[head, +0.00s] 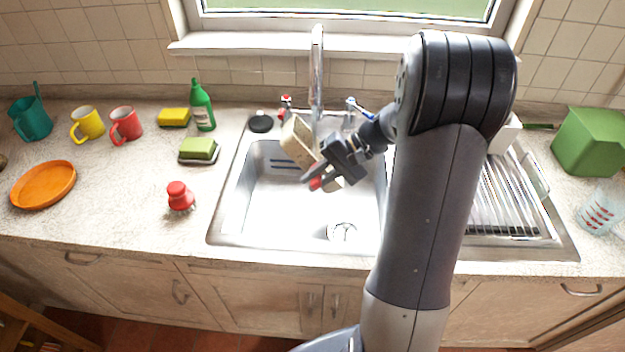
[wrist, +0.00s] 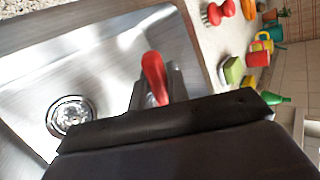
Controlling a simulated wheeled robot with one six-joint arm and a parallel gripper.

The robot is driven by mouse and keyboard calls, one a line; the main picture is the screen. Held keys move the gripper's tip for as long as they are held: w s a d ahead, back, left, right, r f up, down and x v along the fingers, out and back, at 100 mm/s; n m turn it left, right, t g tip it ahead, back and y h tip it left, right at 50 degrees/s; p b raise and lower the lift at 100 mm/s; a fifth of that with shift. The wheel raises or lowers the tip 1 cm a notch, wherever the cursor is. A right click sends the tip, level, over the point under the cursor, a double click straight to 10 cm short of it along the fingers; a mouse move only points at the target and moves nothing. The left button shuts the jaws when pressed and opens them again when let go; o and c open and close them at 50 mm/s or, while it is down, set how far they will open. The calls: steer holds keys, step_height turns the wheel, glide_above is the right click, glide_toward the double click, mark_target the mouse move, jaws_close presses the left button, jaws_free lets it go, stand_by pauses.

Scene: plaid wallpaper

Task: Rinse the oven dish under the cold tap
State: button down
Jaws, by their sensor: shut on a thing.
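The oven dish (head: 298,142) is a cream, box-like piece, steeply tilted over the back of the sink in the head view; my gripper hides part of it. The tap spout (head: 317,65) rises behind the dish. The blue-marked cold tap handle (head: 362,110) is right of the spout, and the red-marked handle (head: 286,103) is left. I cannot tell whether water runs.
The steel sink (head: 235,205) has a drain (head: 342,231), also in the wrist view (wrist: 70,116). A ribbed drainboard (head: 505,200) lies right. A green box (head: 590,142) stands far right.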

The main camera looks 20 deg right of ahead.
steer(key=shift+s+d, duration=0.1)
steer(key=shift+d, duration=0.05)
stand_by(0.5)
steer(key=shift+s+d, duration=0.2)
steer(key=shift+s, duration=0.1)
steer(key=shift+w+a, duration=0.15)
steer(key=shift+w+a, duration=0.2)
steer(key=shift+w, duration=0.1)
steer(key=shift+s+d, duration=0.1)
steer(key=shift+s, duration=0.05)
steer(key=shift+s+d, duration=0.25)
steer(key=shift+s, duration=0.05)
stand_by(0.3)
steer(key=shift+w+a, duration=0.1)
steer(key=shift+w, duration=0.05)
steer(key=shift+w+a, duration=0.25)
steer(key=shift+w, duration=0.05)
